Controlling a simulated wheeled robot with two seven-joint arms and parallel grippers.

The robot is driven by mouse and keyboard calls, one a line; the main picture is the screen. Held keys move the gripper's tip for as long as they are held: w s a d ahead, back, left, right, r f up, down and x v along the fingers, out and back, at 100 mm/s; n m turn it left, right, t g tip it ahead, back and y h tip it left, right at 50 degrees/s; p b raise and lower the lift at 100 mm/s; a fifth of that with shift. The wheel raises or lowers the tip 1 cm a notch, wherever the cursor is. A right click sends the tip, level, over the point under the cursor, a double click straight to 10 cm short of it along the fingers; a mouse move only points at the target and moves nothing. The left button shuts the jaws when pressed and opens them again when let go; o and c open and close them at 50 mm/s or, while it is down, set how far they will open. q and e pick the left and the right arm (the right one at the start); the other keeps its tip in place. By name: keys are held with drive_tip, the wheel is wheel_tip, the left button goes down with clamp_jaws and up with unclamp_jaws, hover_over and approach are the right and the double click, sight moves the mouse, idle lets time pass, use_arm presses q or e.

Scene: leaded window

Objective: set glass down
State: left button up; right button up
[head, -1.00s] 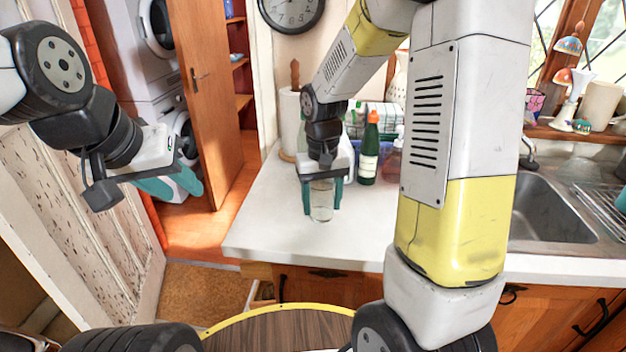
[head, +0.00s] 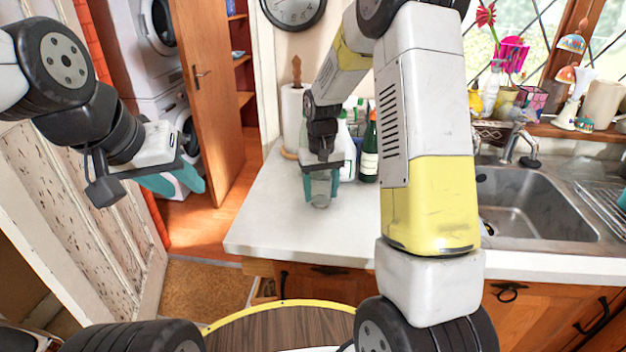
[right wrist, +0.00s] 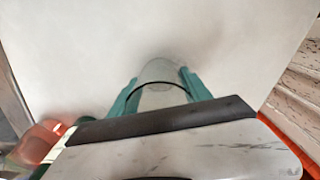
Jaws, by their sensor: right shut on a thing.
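A clear glass (head: 320,191) is upright between the teal fingers of my right gripper (head: 321,187), over the left part of the white counter (head: 290,232). The right gripper is shut on it. In the right wrist view the glass (right wrist: 162,84) shows between both fingers (right wrist: 160,90), with the white counter (right wrist: 70,50) around it. I cannot tell whether its base touches the counter. My left gripper (head: 178,185) hangs at the left, away from the counter and apart from the glass. Its teal fingers overlap in the view, so its opening is unclear.
A green bottle (head: 369,150), a white spray bottle (head: 347,150) and a paper towel roll (head: 293,115) stand behind the glass. The sink (head: 530,205) is at the right. The counter's front left is bare.

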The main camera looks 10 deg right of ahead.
drive_tip(key=shift+f, duration=0.1)
drive_tip(key=o, duration=1.6)
